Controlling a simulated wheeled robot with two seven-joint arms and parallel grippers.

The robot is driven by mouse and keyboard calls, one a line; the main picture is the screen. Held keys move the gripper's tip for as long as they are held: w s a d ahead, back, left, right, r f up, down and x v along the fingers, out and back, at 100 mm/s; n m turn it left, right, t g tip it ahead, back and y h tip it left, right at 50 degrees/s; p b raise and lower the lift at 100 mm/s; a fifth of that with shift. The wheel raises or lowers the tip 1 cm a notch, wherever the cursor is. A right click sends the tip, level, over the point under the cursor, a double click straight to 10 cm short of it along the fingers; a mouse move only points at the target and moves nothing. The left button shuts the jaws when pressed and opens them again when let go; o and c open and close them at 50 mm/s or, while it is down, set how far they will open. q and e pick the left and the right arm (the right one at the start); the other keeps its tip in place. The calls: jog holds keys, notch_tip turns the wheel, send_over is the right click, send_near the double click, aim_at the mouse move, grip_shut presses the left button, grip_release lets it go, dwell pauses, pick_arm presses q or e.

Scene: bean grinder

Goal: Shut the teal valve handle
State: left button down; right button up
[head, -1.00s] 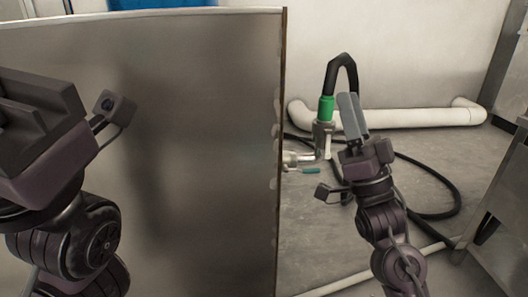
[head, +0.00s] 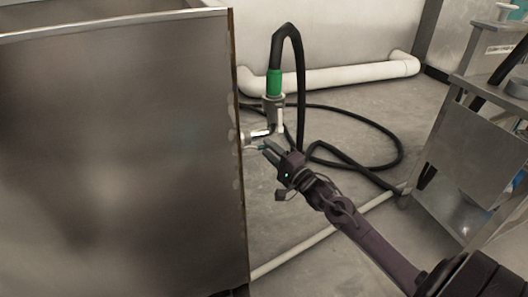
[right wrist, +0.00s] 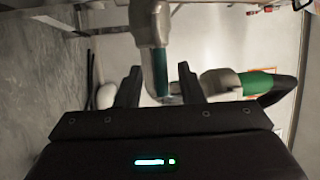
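The teal valve handle (head: 256,147) is a small lever at the pipe fitting beside the steel tank's right edge. It also shows in the right wrist view (right wrist: 160,72), between my fingers with a gap on both sides. The metal valve and pipe fitting (head: 262,133) is partly hidden behind the tank edge. My right gripper (head: 269,150) is at the handle, its fingers pointing toward the fitting. In the right wrist view the two fingers of my right gripper (right wrist: 160,85) stand apart, open around the handle. My left gripper is out of view.
A large steel tank (head: 120,150) fills the left side. A green coupling (head: 274,82) joins a black hose (head: 299,70) that loops over the floor. White pipes (head: 350,78) run along the wall. A steel cart (head: 470,150) stands at right.

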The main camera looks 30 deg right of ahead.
jog(key=shift+b+x, duration=0.3)
jog(key=shift+x, duration=0.75)
grip_shut()
